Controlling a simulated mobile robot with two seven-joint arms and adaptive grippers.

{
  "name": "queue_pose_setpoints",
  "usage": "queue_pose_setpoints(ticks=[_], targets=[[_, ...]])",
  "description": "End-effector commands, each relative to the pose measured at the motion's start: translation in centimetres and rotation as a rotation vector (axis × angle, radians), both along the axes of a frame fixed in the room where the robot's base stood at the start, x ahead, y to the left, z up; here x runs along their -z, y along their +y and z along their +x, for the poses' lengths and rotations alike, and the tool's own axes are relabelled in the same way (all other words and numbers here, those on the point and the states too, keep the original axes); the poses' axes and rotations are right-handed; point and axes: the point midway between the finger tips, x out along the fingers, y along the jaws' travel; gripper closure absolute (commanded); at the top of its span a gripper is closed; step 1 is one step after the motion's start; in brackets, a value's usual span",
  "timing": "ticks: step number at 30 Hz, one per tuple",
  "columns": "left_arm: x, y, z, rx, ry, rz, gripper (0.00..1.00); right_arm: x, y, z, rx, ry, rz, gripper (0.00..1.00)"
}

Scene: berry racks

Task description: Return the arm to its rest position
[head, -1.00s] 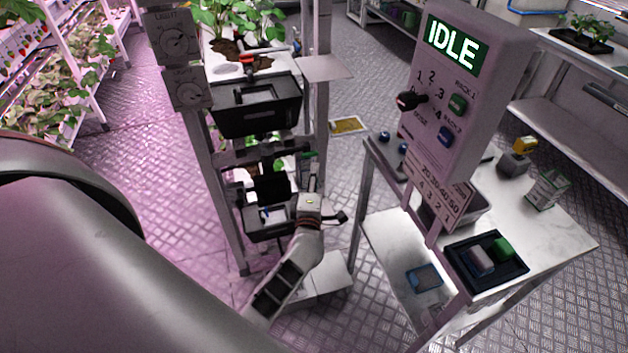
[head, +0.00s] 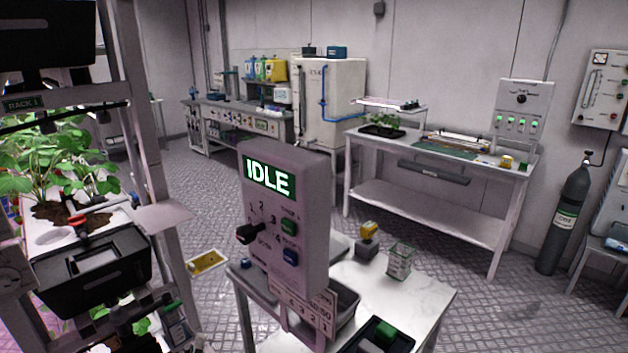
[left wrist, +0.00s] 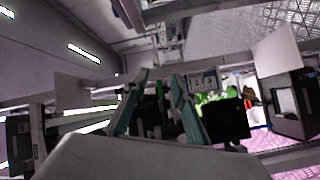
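My left gripper (left wrist: 160,76) shows in the left wrist view. Its two teal fingers stand apart with a gap between the tips, and I see nothing held between them. Dark shapes show behind and between the fingers, too unclear to name. In the head view I cannot clearly make out the left arm or gripper; the lower left is filled by the plant rack (head: 150,130). My right gripper is in neither view.
A grey control box (head: 285,205) reading IDLE stands over a white table (head: 425,290). A black bin (head: 95,280) sits in the rack at left. A workbench (head: 430,205) and a gas cylinder (head: 567,215) stand farther back. Open floor lies between.

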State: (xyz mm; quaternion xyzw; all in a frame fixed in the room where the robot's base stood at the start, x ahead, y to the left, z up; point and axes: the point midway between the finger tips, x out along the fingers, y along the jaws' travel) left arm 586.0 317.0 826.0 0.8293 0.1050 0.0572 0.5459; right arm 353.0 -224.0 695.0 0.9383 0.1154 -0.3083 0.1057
Motion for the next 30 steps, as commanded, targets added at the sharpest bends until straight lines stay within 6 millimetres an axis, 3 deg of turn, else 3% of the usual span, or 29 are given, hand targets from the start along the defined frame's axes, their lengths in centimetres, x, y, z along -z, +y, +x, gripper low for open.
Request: queue_pose_setpoints(ticks=[3,6,12,15,19,30], targets=[[3.8,-4.7,-5.6,0.247,0.178,0.381,0.74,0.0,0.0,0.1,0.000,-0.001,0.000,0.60],[7.0,-7.6,-10.7,0.433,0.309,0.675,0.74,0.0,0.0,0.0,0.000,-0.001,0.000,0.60],[11.7,-9.5,-19.6,0.697,0.500,1.101,0.74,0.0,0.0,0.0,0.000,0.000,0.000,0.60],[12.7,-9.5,-22.2,0.763,0.551,1.221,0.74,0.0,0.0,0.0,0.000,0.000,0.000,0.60],[13.1,-9.4,-23.4,0.798,0.576,1.285,0.74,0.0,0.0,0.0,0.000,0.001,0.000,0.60],[13.2,-9.4,-23.5,0.800,0.578,1.285,0.74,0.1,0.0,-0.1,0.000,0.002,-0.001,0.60]])
